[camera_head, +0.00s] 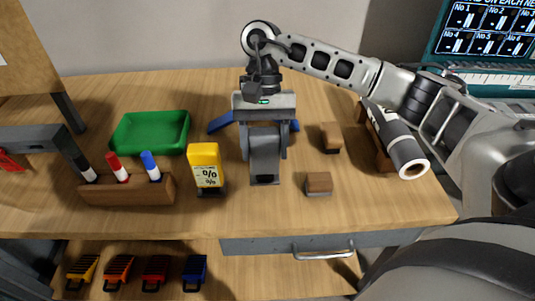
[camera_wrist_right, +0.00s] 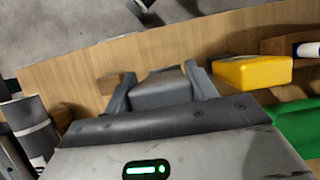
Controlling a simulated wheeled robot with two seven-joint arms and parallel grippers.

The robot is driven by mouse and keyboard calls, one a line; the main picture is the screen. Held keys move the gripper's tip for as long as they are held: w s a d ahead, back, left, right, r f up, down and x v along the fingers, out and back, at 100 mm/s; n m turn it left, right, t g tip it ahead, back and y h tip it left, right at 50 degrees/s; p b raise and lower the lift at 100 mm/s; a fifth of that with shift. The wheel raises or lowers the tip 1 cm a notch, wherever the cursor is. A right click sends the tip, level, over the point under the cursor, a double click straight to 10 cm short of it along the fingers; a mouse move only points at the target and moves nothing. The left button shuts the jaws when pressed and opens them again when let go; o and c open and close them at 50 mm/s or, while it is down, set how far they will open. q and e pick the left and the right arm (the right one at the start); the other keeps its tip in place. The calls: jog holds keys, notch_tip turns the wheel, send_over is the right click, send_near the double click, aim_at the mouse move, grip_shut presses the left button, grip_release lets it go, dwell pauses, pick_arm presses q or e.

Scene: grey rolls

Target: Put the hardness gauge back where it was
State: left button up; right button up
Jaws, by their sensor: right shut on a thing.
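My right gripper (camera_head: 265,150) points down over the middle of the table, its fingers closed on the sides of a grey block-shaped device (camera_head: 265,162), which I take for the hardness gauge. The device also shows between the fingers in the right wrist view (camera_wrist_right: 162,90). It looks upright, with its lower end at or close to the tabletop; I cannot tell if it touches. The gripper body hides its upper part. My left gripper is not in view.
A yellow meter marked "%" (camera_head: 205,168) stands close left of the gripper. A marker holder (camera_head: 128,190) and green tray (camera_head: 150,132) are further left. Blue pieces (camera_head: 221,122) show behind.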

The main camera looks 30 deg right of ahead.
aim_at(268, 166)
jog(key=f, duration=0.1)
jog(key=f+p, duration=0.1)
jog(key=f, duration=0.1)
jog(key=shift+d, duration=0.35)
jog(key=shift+f, duration=0.65)
jog(key=o, duration=0.9)
jog(key=shift+r, duration=0.1)
